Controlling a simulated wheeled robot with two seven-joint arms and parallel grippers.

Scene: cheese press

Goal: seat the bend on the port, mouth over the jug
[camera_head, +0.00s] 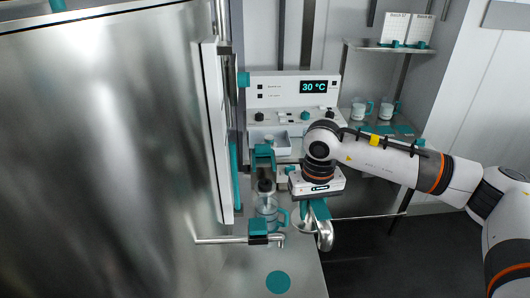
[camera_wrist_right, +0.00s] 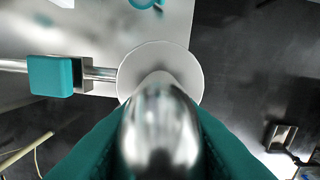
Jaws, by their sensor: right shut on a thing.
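My right gripper (camera_head: 314,210), with teal fingers, is shut on a shiny curved metal bend (camera_head: 324,236). The bend fills the middle of the right wrist view (camera_wrist_right: 160,125), with a round pale flange (camera_wrist_right: 185,62) at its far end. A metal pipe (camera_head: 215,240) comes in from the left through a teal-handled valve (camera_head: 258,227) to an outlet (camera_head: 281,241). The bend is to the right of this outlet; the flange hides the pipe end in the wrist view. A clear jug (camera_head: 266,208) with a teal handle stands behind the valve. My left gripper is not in view.
A large steel vat (camera_head: 100,130) fills the left. A control unit (camera_head: 290,92) showing 30 °C stands behind. A teal disc (camera_head: 278,282) lies on the bare steel bench in front. Cups (camera_head: 361,108) stand on a shelf at back right.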

